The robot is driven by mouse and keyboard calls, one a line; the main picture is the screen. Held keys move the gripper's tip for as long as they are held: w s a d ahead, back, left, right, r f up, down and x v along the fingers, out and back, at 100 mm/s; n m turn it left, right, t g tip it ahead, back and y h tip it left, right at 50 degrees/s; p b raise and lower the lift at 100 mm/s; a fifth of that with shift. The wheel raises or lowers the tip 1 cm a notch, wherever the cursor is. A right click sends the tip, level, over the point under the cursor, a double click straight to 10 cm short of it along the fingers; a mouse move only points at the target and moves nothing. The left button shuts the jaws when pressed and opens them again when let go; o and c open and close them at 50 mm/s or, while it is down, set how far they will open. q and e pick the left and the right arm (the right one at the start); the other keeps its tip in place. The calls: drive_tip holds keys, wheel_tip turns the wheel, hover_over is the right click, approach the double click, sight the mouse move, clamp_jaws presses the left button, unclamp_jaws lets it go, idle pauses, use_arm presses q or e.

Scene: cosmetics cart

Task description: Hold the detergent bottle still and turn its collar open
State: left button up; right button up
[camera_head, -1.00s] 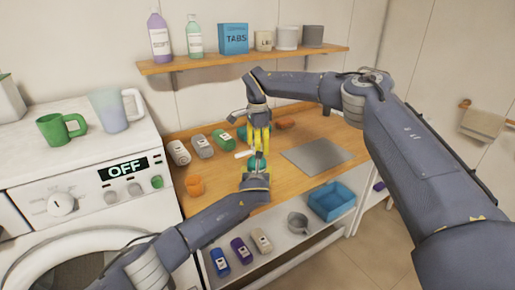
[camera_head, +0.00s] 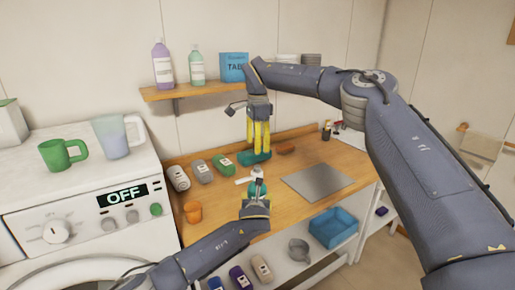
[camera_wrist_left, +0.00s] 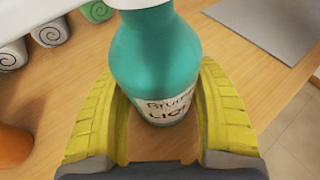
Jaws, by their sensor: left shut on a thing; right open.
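The teal detergent bottle (camera_wrist_left: 155,55) stands upright on the wooden counter, its printed label partly visible in the left wrist view. In the head view it is small (camera_head: 257,188) and partly covered by my left gripper. A white collar (camera_wrist_left: 140,3) shows at its top, cut by the frame edge; I cannot tell how far it is turned. My left gripper (camera_head: 256,197) is shut on the bottle, its yellow fingers (camera_wrist_left: 155,125) on either side of the body. My right gripper (camera_head: 258,148) is open, its yellow fingers pointing down above the bottle, apart from the collar.
Several rolled towels or containers (camera_head: 202,171) lie left on the counter, near an orange cup (camera_head: 193,212). A dark green object (camera_head: 250,158) lies behind my right fingers. A grey mat (camera_head: 318,182) lies right. A blue crate (camera_head: 347,216) sits on the lower shelf.

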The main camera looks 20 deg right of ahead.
use_arm(q)
drive_tip(key=o, duration=1.6)
drive_tip(key=shift+o, duration=0.2)
drive_tip(key=shift+s, duration=0.1)
